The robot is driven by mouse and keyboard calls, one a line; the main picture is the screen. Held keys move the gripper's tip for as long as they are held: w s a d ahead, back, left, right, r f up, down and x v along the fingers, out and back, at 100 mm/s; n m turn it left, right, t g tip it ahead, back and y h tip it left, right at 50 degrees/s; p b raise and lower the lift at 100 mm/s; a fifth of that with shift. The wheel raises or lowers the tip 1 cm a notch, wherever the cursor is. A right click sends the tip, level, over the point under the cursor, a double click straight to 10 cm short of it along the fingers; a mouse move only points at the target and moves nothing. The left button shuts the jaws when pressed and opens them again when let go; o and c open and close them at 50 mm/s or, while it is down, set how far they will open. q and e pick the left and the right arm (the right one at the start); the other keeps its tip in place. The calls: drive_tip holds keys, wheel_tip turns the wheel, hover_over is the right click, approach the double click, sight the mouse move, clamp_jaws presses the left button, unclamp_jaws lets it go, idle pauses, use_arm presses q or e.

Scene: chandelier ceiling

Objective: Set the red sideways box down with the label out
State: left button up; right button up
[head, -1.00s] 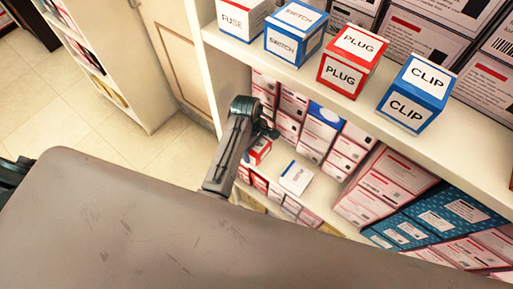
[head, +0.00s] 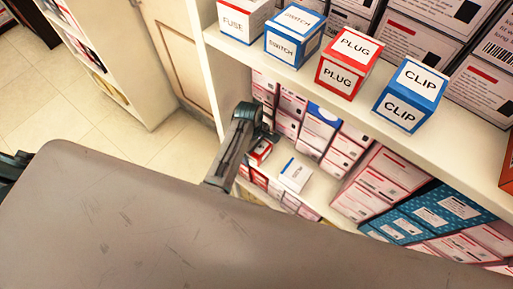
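A small red box (head: 260,152) with a white face shows at the lower shelf, just below my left gripper (head: 266,136). The gripper and its dark wrist cover part of it. I cannot tell whether the fingers touch the box or whether it rests on the shelf, and the finger opening is not clear. A red box (head: 337,78) with white PLUG labels on its top and front stands upright on the upper shelf. My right gripper is out of view.
On the upper shelf (head: 305,70) stand a FUSE box (head: 236,22), a blue SWITCH box (head: 283,45) and a blue CLIP box (head: 402,110). A white box (head: 295,174) sits on the lower shelf beside the red one. An orange-red thing (head: 508,175) shows at the right edge.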

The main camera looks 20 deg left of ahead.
use_arm(q)
drive_tip(key=shift+r, duration=0.1)
drive_tip(key=r+b, duration=0.1)
drive_tip(key=r, duration=0.2)
drive_tip(key=a+r+b, duration=0.1)
drive_tip(key=r, duration=0.7)
drive_tip(key=shift+w+a+b, duration=0.25)
drive_tip(key=shift+w+b, duration=0.1)
drive_tip(key=shift+b, duration=0.05)
drive_tip(key=shift+a+r, duration=0.1)
drive_tip(key=shift+r, duration=0.4)
